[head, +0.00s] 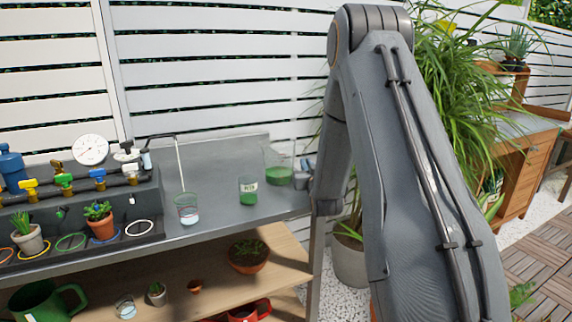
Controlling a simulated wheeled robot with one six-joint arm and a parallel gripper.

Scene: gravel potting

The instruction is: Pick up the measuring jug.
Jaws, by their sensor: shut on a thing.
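The measuring jug (278,168), a clear vessel with green contents in its lower part, is at the back right of the grey bench, upright. My gripper (303,172) is at its right side, shut on it, probably at the handle. The exact contact is small and partly hidden by my arm. I cannot tell whether the jug's base touches the bench.
A labelled glass with green contents (248,191) stands just left of the jug. A glass with clear liquid (187,209) stands under a thin spout. A rack with valves and potted plants (75,215) fills the left. A slatted fence (220,65) stands behind.

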